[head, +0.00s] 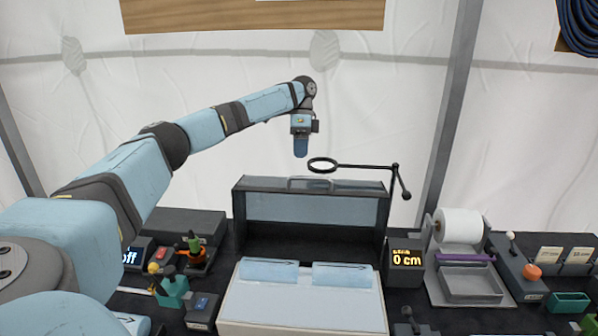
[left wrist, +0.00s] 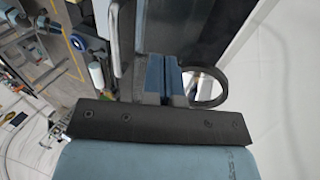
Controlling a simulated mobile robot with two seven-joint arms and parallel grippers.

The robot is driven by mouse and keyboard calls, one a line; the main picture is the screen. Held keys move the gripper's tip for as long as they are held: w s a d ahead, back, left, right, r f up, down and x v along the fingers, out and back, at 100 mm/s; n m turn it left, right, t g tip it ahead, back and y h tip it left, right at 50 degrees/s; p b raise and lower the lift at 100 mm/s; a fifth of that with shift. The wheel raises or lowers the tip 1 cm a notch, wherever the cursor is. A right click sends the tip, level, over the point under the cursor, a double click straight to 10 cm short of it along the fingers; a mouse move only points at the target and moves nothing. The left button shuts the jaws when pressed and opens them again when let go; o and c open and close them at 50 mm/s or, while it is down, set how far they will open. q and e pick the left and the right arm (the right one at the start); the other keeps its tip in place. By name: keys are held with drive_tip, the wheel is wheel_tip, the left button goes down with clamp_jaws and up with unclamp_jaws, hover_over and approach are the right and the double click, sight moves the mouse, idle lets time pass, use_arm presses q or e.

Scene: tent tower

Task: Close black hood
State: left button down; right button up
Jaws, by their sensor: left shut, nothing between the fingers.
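The black hood (head: 240,215) stands in the middle of the bench in the head view. It is a dark box with a clear front panel (head: 310,208) and a pale handle (head: 310,183) along its top edge. A dark gap shows below the panel. My left gripper (head: 300,152) points down above and behind the hood's top edge, apart from it. Its blue fingers (left wrist: 168,78) are shut together and empty in the left wrist view. The handle (left wrist: 114,40) shows to the left of the fingers there. My right gripper is not in view.
A magnifier ring (head: 322,165) on a black arm hangs close to my left gripper; it shows beside the fingers in the left wrist view (left wrist: 222,88). A display reading 0 cm (head: 405,260) and a paper roll (head: 458,225) stand right.

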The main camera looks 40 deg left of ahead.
sight(298, 189)
use_arm(q)
drive_tip(key=x, duration=0.3)
drive_tip(key=shift+f, duration=0.1)
drive_tip(key=s+d, duration=0.1)
drive_tip(key=s+d+p, duration=0.1)
drive_tip(key=shift+s+r, duration=0.25)
drive_tip(key=shift+s+d+f, duration=0.1)
drive_tip(key=shift+s+d, duration=0.15)
drive_tip(key=shift+s, duration=0.05)
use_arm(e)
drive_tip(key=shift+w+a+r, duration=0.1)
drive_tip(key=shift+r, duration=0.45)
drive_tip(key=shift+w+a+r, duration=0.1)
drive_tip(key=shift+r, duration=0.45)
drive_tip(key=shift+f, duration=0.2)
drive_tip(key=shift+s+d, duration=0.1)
